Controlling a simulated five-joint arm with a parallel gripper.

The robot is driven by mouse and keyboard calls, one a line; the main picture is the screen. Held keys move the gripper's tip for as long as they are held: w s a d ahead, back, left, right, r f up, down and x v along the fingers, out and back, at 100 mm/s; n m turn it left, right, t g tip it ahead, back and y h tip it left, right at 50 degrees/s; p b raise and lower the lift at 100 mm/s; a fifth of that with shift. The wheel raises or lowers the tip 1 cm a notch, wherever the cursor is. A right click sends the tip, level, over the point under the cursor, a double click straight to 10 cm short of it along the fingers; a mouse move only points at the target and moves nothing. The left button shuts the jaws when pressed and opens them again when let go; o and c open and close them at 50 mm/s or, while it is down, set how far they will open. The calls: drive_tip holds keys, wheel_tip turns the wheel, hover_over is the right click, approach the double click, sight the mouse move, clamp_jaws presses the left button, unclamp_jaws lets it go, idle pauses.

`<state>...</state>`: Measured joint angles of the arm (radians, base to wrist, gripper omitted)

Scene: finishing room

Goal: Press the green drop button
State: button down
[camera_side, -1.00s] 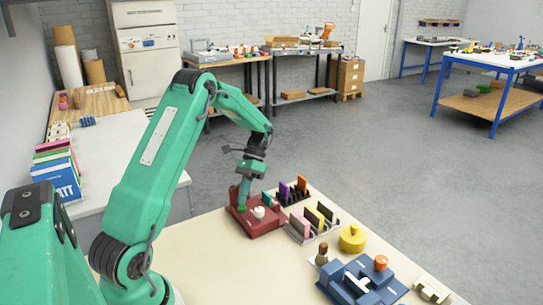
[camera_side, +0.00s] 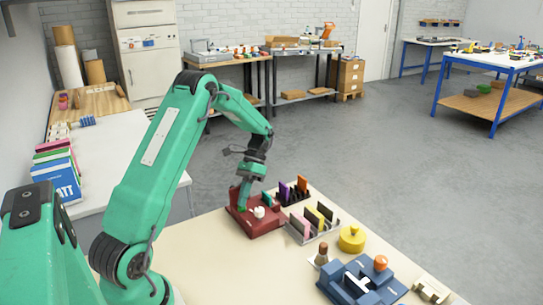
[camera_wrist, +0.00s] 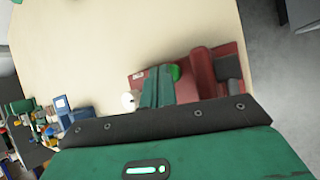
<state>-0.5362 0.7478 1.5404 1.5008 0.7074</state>
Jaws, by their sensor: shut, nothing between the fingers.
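The dark red device (camera_side: 268,226) stands on the cream table, with a white knob (camera_side: 259,212) on its front. The green button (camera_wrist: 175,72) shows in the wrist view as a round edge on the device's red plate (camera_wrist: 137,80), partly hidden by my fingers. My gripper (camera_side: 243,206) is shut and empty, pointing down at the device. In the wrist view its green fingertips (camera_wrist: 157,80) are just left of the visible part of the button. I cannot tell whether they touch it. The white knob (camera_wrist: 128,100) lies left of the fingers there.
A rack with coloured upright pieces (camera_side: 314,222), a yellow round piece (camera_side: 352,240) and a blue fixture (camera_side: 360,284) stand right of the device. A dark red upright block (camera_wrist: 202,72) rises close to the button. The table's front left is clear.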

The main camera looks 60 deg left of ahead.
drive_tip(key=shift+s+f, duration=0.1)
drive_tip(key=shift+f, duration=0.35)
idle(0.4)
drive_tip(key=shift+r, duration=1.1)
drive_tip(key=shift+r, duration=2.4)
